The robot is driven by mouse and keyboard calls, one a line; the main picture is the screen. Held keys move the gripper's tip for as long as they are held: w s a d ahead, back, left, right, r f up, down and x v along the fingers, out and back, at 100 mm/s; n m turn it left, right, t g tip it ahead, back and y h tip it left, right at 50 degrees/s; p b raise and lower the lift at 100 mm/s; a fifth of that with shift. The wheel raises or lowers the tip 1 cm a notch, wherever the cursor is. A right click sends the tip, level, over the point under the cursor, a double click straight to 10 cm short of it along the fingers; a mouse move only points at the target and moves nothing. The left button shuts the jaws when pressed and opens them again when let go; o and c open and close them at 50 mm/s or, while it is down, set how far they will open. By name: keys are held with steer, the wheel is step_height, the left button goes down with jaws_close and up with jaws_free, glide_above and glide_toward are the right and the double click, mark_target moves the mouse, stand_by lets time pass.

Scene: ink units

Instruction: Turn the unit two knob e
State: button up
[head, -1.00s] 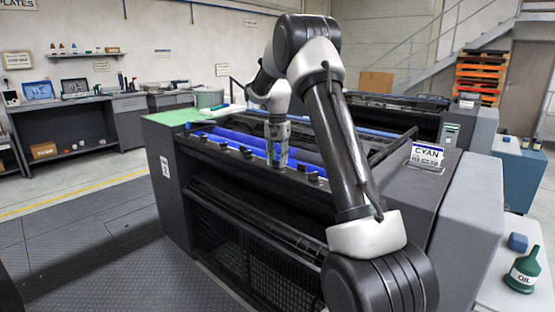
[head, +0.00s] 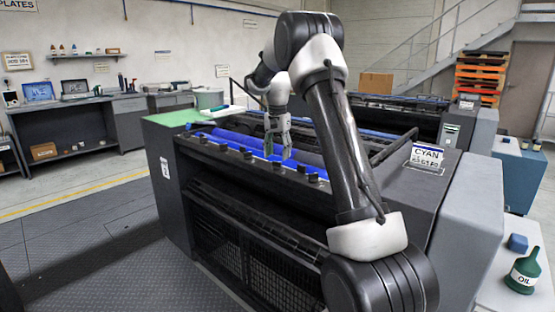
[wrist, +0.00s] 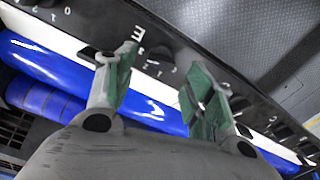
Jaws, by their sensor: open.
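The ink unit (head: 160,150) with a CYAN sign (head: 427,156) carries a row of small black knobs (head: 247,154) along its front ledge, beside blue rollers (head: 225,138). My gripper (head: 278,156) points down over this row, right of its middle, with its two fingers apart. In the wrist view the open green-padded fingers (wrist: 160,88) span part of the dark ledge. A white letter E (wrist: 138,34) is printed there near the left fingertip. A dark knob (wrist: 154,67) shows between the fingers, partly hidden. I cannot tell whether the fingers touch it.
More knobs (head: 313,177) stand close by along the ledge. A dark bar (head: 392,147) crosses the unit's right side. A similar unit (head: 465,128) stands behind. A green OIL can (head: 524,272) and a blue block (head: 518,242) rest at the right. Open floor (head: 110,225) lies at the front left.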

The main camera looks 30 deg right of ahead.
step_height(320, 180, up, 9)
steer(key=shift+f, duration=0.1)
stand_by(0.6)
